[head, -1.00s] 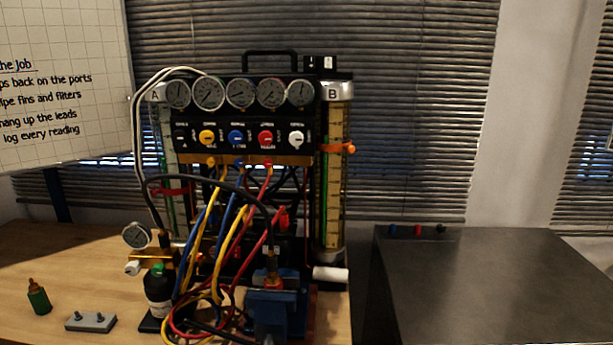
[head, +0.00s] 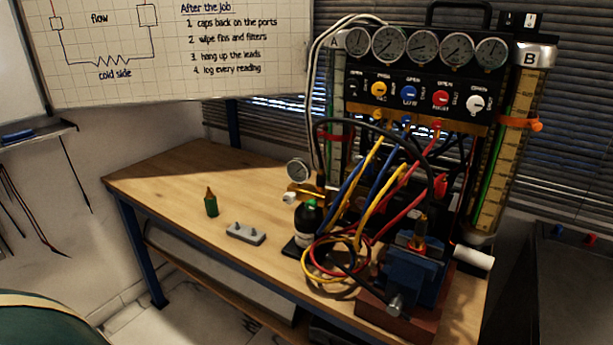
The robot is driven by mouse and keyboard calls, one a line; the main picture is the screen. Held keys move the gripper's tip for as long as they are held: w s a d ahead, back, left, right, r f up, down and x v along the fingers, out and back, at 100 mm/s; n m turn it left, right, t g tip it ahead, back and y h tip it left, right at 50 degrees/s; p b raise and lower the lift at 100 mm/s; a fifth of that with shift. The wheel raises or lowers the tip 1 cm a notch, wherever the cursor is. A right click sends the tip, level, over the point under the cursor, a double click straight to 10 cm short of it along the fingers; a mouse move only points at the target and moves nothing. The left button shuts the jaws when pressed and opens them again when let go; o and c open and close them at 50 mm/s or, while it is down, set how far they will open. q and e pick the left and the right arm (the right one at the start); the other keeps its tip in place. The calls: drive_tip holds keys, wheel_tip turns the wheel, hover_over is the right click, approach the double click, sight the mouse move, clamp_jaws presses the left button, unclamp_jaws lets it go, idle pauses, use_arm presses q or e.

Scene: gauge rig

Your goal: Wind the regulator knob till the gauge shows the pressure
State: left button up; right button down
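The small round gauge (head: 298,170) stands at the left of the manifold rig, above a brass regulator body (head: 304,191). Its needle and numbers are too small to read. A white knob (head: 288,198) sticks out at the left end of the brass body; I take it as the regulator knob. A dark bottle (head: 306,222) with a pale label stands below the regulator. Neither of my grippers is in view.
The manifold rig (head: 420,92) carries several gauges and coloured knobs. Hoses tangle in front beside a blue vise (head: 412,275). A green bottle (head: 211,203) and grey block (head: 246,233) stand on the wooden bench (head: 165,185), whose left part is mostly clear.

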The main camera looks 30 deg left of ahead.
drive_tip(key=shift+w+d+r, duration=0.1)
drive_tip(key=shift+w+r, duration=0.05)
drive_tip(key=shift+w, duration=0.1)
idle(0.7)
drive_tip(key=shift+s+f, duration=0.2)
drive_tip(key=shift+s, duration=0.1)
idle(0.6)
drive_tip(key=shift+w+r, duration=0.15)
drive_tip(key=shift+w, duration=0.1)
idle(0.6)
